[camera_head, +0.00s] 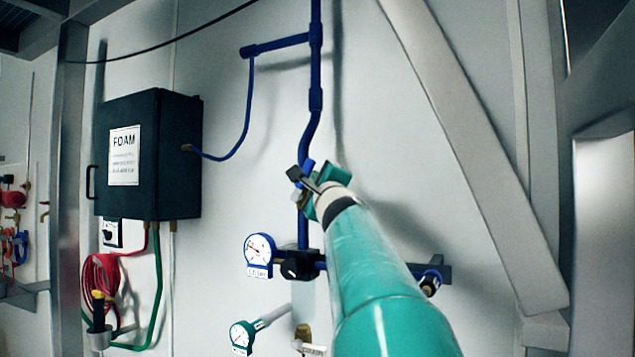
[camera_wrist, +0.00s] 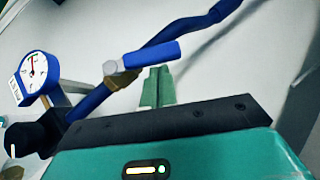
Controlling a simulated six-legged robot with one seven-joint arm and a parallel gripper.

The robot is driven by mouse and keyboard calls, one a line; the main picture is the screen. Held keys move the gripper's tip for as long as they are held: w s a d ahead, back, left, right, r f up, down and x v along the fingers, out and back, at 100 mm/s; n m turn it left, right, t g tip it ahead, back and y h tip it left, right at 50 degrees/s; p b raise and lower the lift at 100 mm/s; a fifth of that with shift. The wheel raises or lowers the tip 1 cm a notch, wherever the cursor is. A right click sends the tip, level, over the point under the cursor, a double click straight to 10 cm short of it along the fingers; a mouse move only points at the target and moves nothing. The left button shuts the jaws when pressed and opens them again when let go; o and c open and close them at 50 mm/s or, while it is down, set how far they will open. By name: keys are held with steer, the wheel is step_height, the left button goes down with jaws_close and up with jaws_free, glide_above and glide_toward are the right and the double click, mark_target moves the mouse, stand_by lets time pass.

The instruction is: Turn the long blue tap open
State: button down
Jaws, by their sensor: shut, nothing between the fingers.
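The long blue tap (camera_wrist: 152,55) has a blue lever with a silver nut at its left end. In the wrist view it slants up to the right, in front of a blue pipe (camera_wrist: 205,28). My gripper (camera_wrist: 158,76) is shut and empty, its green fingertips just below the lever in the picture. I cannot tell whether they touch it. In the head view my gripper (camera_head: 300,180) is at the vertical blue pipe (camera_head: 315,75), and my arm and gripper hide most of the tap.
A white gauge with a blue rim (camera_head: 259,250) and a black knob (camera_head: 297,266) are below the gripper. A lower gauge (camera_head: 242,337) has a green rim. A dark FOAM box (camera_head: 150,155) hangs at left. A diagonal beam (camera_head: 470,150) is at right.

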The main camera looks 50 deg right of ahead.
mark_target(306, 166)
steer(key=shift+w+a+r, duration=0.1)
steer(key=shift+w+r, duration=0.05)
steer(key=shift+r, duration=0.1)
steer(key=shift+w+a+r, duration=0.15)
steer(key=shift+w+r, duration=0.35)
steer(key=shift+r, duration=0.1)
steer(key=shift+w+a+r, duration=0.15)
steer(key=shift+w+r, duration=0.35)
steer(key=shift+w, duration=0.1)
